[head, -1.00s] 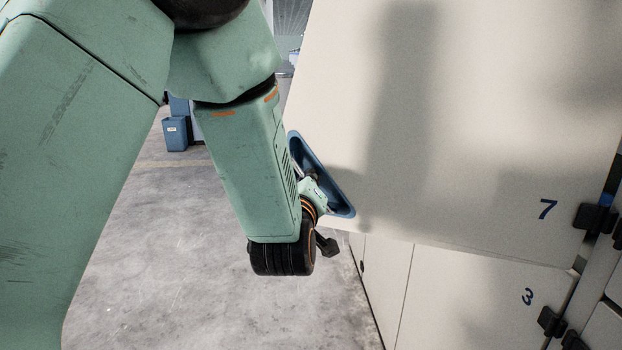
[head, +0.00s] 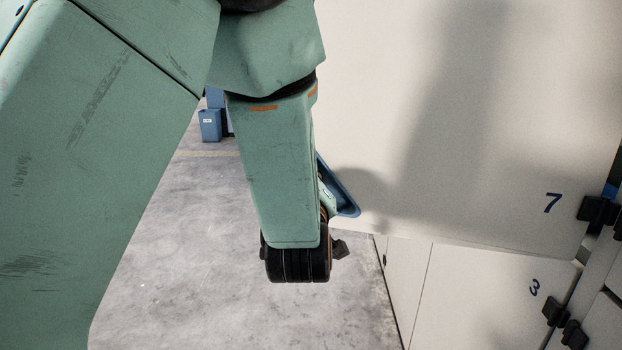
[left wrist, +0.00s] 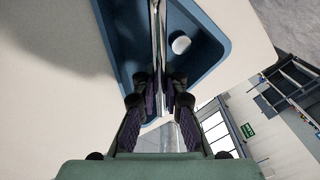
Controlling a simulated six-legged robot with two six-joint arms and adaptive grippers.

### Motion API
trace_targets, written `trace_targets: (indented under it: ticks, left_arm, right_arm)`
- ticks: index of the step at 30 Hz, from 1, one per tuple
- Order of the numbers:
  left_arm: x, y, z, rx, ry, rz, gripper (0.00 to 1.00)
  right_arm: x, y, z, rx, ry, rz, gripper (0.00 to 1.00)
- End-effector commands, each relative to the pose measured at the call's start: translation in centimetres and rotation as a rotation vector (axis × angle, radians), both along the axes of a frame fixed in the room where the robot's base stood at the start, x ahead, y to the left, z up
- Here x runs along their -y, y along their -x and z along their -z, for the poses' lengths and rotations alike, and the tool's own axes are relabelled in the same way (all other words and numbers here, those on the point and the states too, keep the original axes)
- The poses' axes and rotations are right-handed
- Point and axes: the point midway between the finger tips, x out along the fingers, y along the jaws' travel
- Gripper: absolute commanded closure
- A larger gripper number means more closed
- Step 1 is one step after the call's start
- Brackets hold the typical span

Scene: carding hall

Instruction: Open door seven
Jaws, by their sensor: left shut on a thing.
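Door seven (head: 430,130) is a large cream panel marked with a dark blue 7 at its lower right. Its hinge side is at the right, and it appears swung out from the fronts below. A blue recessed pull (head: 347,196) sits near its left edge, partly hidden behind my left arm. In the left wrist view, the recess (left wrist: 112,28) holds a thin metal handle bar (left wrist: 158,35). My left gripper (left wrist: 160,88) is shut on this bar, one finger on each side. My right gripper is not in view.
Door three (head: 480,295) is below, with black hinges (head: 555,311) at the right. A blue bin (head: 210,125) stands far back on the left. The grey concrete floor (head: 180,270) in front is clear. A green sign (left wrist: 247,130) hangs on a far wall.

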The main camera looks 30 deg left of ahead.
Motion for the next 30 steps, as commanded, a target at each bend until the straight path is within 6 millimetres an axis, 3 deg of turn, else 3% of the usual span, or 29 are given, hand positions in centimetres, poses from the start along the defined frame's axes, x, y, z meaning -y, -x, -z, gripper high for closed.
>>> trace_targets:
  ticks: [15, 16, 19, 30]
  left_arm:
    - [-0.01, 0.02, -0.07, 0.002, -0.001, -0.003, 1.00]
    - [0.00, 0.04, -0.07, 0.002, -0.001, -0.003, 0.90]
    - [0.01, 0.08, -0.08, 0.002, -0.001, -0.005, 0.81]
    - [0.08, 0.20, -0.46, 0.005, 0.000, -0.006, 0.80]
  right_arm:
    - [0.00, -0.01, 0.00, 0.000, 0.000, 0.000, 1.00]
    - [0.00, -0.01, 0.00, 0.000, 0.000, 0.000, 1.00]
    - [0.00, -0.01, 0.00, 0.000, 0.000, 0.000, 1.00]
    - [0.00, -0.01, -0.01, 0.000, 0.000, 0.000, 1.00]
